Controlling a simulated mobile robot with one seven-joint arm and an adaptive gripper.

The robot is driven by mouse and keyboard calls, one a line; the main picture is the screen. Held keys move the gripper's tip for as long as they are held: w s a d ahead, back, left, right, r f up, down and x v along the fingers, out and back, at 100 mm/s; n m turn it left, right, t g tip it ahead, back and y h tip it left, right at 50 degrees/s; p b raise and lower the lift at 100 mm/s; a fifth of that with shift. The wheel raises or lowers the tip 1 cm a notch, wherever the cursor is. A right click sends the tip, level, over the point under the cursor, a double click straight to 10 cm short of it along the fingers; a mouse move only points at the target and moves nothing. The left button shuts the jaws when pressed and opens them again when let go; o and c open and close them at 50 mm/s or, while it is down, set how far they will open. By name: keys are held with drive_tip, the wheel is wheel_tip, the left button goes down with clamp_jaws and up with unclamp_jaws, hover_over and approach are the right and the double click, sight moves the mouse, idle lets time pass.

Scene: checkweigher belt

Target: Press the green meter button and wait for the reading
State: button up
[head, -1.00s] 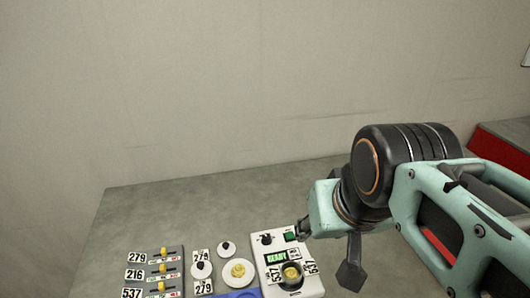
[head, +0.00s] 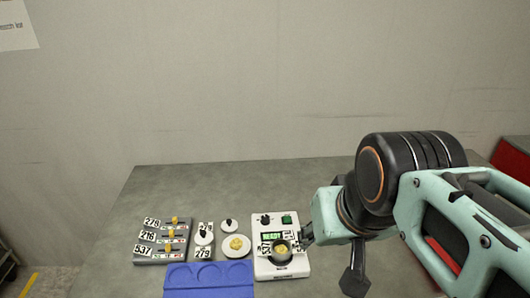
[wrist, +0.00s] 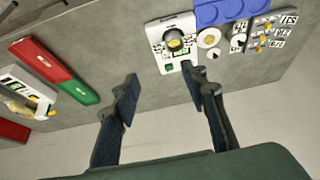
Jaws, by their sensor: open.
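The meter is a white box (head: 262,262) on the grey table, with a lit green display (head: 271,236) that seems to read READY. Its green button (head: 287,219) is at the back right corner, beside a black knob (head: 266,219). A dark cup (head: 282,258) with a yellow piece in it sits on the meter. My gripper (head: 306,238) is just right of the meter in the head view, partly hidden by its own wrist. In the wrist view my gripper (wrist: 160,88) is open and empty; the green button (wrist: 168,67) shows between the fingers, clear of both.
Left of the meter are a white dish (head: 236,254) with a yellow piece, black-knobbed white pieces, and a grey rack (head: 150,257) with numbered labels. A blue tray (head: 210,288) lies in front. The wrist view shows a red-green strip (wrist: 55,72) and another device (wrist: 22,90).

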drive_tip(key=shift+w+a, duration=0.1)
drive_tip(key=shift+w, duration=0.05)
drive_tip(key=shift+c, duration=0.4)
clamp_jaws()
idle(0.9)
